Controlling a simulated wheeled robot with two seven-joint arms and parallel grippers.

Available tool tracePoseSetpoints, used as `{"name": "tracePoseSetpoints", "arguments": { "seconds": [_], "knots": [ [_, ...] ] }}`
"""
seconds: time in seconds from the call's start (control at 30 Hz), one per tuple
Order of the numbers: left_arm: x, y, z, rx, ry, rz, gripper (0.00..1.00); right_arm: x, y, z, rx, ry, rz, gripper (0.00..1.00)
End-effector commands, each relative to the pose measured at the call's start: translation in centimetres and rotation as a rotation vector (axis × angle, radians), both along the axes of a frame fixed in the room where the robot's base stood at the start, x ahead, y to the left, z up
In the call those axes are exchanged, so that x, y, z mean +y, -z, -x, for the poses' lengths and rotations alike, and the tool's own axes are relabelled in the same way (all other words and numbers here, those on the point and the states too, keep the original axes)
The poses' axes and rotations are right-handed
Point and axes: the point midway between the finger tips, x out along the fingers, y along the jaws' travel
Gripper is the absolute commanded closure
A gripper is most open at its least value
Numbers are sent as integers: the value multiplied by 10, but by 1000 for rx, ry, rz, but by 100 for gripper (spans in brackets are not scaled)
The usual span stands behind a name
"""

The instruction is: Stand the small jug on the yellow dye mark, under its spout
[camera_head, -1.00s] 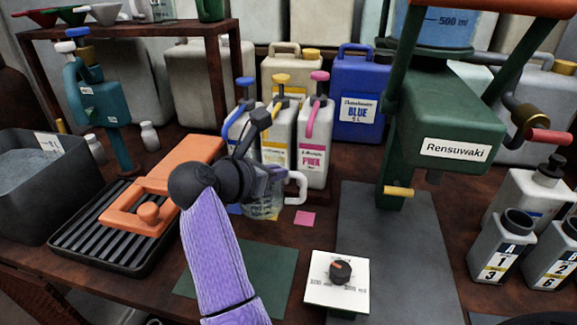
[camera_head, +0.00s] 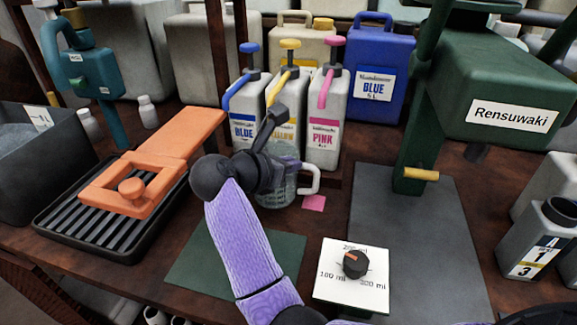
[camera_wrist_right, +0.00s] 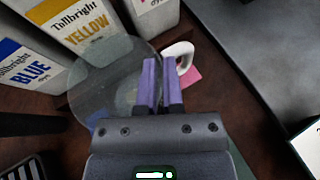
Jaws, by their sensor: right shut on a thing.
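The small clear jug (camera_head: 278,190) stands or hangs close in front of the yellow dye bottle (camera_head: 286,100); I cannot tell whether its base touches the surface. Its white handle (camera_head: 314,179) points right. My right gripper (camera_head: 280,172) is shut on the jug; the right wrist view shows the fingers (camera_wrist_right: 160,85) against its wall, beside the handle (camera_wrist_right: 180,54). The yellow spout (camera_head: 279,86) points down above the jug's area. The yellow mark is not clearly visible, the jug and gripper covering that area. My left gripper is not in view.
Blue (camera_head: 243,112) and pink (camera_head: 326,125) dye bottles flank the yellow one. A pink mark (camera_head: 314,203) lies right of the jug. A dial plate (camera_head: 350,285) and green mat (camera_head: 205,265) lie nearer. The green Rensuwaki machine (camera_head: 470,90) stands right, an orange-topped tray (camera_head: 70,235) left.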

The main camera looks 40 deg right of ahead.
Motion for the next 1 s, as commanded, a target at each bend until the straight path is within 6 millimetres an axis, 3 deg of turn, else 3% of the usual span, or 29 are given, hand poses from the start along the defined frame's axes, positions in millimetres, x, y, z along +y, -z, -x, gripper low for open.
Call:
{"name": "tracePoseSetpoints", "arguments": {
  "seconds": [0.07,0.1,0.27,0.6,1.0],
  "knots": [
    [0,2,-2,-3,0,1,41,0,2,0,0,0,0,100],
    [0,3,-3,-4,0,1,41,0,3,0,0,0,-1,89],
    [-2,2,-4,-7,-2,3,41,0,2,0,0,0,0,56],
    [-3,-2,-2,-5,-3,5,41,1,-4,0,-1,-1,0,56],
    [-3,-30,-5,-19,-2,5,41,80,-41,20,-1,-3,1,56]
  ]
}}
